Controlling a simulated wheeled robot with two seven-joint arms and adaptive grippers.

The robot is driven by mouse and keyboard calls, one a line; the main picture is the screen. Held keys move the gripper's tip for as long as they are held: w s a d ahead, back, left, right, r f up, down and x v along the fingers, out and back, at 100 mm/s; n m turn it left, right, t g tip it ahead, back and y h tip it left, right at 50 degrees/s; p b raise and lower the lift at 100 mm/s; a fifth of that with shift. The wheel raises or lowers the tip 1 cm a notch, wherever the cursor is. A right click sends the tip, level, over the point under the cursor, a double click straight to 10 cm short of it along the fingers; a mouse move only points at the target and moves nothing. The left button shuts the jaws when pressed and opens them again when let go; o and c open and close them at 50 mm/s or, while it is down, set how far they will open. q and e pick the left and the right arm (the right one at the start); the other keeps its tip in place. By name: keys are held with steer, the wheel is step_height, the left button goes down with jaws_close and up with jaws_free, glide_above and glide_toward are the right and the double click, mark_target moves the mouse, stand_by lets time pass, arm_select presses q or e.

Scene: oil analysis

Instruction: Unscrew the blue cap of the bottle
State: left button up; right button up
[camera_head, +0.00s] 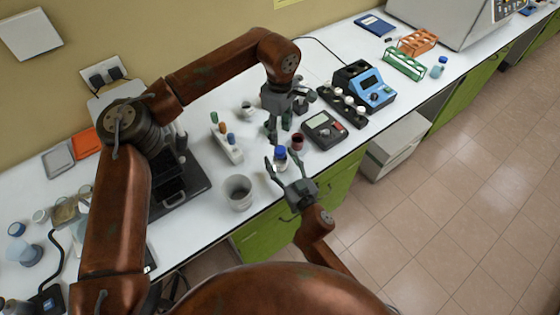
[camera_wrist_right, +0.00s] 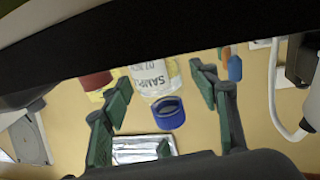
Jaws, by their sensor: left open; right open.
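The bottle (camera_head: 281,160) with the blue cap (camera_head: 281,150) stands near the front edge of the bench in the head view. The right wrist view shows its white sample label (camera_wrist_right: 152,78) and its blue cap (camera_wrist_right: 168,113). My right gripper (camera_head: 282,162) is open, with its fingers on either side of the bottle; the wrist view shows gaps between the green finger pads (camera_wrist_right: 165,95) and the bottle. My left gripper (camera_head: 277,133) is open and points down just behind the bottle, above the bench. Its fingertips are small and hard to make out.
A red-capped bottle (camera_head: 298,139) stands close to the right of the blue-capped one. A dark meter (camera_head: 323,128) lies further right. A white rack with coloured stoppers (camera_head: 228,146) and a grey beaker (camera_head: 238,191) stand to the left. The bench edge is close in front.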

steer(key=shift+w+a, duration=0.2)
steer(key=shift+w, duration=0.15)
steer(key=shift+c, duration=0.3)
jaws_close()
stand_by(0.4)
